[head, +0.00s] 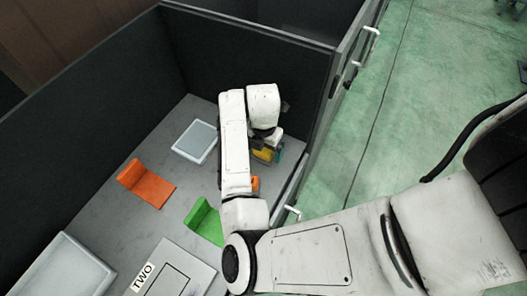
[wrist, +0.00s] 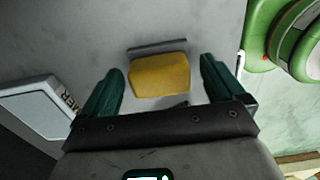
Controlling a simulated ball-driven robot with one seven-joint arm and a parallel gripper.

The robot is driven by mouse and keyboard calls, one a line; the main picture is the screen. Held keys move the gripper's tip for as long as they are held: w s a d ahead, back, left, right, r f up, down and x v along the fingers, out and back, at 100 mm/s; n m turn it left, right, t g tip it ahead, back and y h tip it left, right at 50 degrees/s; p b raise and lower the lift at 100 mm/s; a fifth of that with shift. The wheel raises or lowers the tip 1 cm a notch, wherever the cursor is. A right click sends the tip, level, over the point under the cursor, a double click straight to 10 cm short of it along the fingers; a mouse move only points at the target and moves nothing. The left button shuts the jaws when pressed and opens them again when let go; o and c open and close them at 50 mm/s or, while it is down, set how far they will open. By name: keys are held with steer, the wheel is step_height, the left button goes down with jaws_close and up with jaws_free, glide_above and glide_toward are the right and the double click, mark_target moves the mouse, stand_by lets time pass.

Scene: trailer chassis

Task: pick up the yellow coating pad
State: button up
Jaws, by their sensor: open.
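The yellow coating pad (wrist: 160,75) lies between and just beyond the fingertips of my gripper (wrist: 164,80) in the wrist view. A dark grey strip runs along its far edge. In the head view only part of the yellow pad (head: 264,154) shows, beside the end of my arm, near the right wall of the enclosure. My gripper is open, with a green finger on each side of the pad and visible gaps to both. I cannot tell how far above the pad the fingers are.
An orange pad (head: 146,184) and a green pad (head: 205,222) lie on the grey floor. A white tray (head: 196,141) sits near the back, another tray (head: 75,268) at the lower left. A panel marked TWO (head: 172,272) is in front. Dark walls (head: 255,68) enclose the area.

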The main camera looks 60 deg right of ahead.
steer(key=shift+c, duration=0.4)
steer(key=c, duration=1.1)
steer(key=shift+o, duration=0.2)
steer(key=shift+r, duration=0.2)
steer(key=shift+r, duration=0.25)
step_height(320, 180, up, 2)
steer(key=shift+r, duration=0.1)
steer(key=s+a+r, duration=0.2)
steer(key=s+r, duration=0.3)
steer(key=s, duration=0.1)
steer(key=s+a+r+p, duration=0.1)
steer(key=s+a+r, duration=0.2)
steer(key=s+r, duration=0.2)
steer(key=shift+s+a, duration=0.3)
steer(key=shift+s, duration=0.65)
